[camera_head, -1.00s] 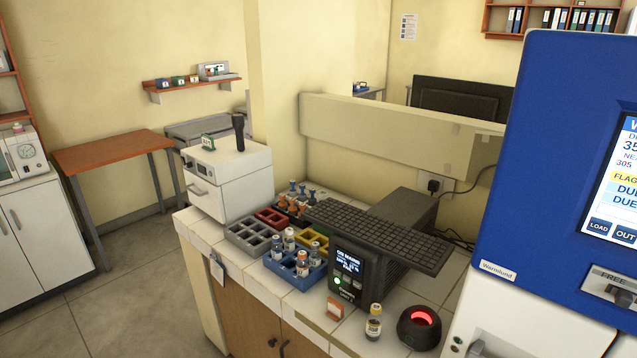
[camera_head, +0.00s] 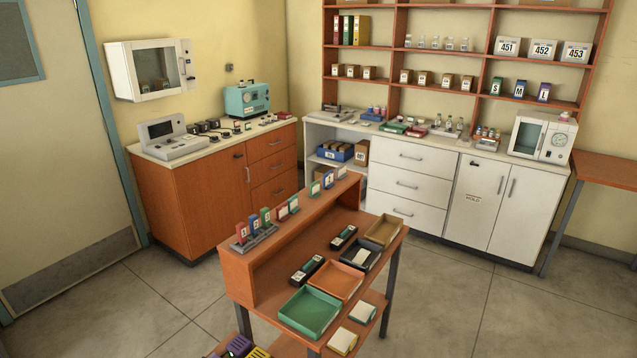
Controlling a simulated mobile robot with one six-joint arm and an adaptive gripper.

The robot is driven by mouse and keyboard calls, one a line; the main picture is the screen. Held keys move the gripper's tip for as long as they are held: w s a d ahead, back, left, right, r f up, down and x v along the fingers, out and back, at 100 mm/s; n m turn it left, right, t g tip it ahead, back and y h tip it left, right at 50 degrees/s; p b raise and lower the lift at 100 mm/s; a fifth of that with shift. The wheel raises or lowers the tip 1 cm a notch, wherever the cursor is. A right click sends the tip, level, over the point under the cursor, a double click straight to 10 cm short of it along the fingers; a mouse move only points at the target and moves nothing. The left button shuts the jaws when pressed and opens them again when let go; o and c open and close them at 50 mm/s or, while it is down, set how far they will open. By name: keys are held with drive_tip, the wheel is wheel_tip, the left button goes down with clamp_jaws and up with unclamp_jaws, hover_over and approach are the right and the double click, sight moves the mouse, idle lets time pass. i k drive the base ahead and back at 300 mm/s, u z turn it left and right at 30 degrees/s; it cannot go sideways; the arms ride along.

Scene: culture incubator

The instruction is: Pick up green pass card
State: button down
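A row of small upright coloured cards or tags stands along the raised top ledge of the wooden table (camera_head: 232,277). A green one (camera_head: 265,217) stands in the front group, beside a blue one (camera_head: 255,224) and a red one (camera_head: 241,233) on a grey holder. Another small green piece (camera_head: 315,188) stands farther back on the same ledge. The labels are too small to read, so I cannot tell which is the green pass card. My gripper is not in view.
Trays, including a green one (camera_head: 309,312) and an orange one (camera_head: 336,279), lie on the table's lower surface. A wooden cabinet (camera_head: 210,195) and white cupboards (camera_head: 410,180) line the walls. Tiled floor (camera_head: 440,300) is open to the right.

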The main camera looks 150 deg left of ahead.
sight(315, 187)
drive_tip(key=u, duration=3.15)
drive_tip(key=i, duration=1.5)
drive_tip(key=z, duration=0.05)
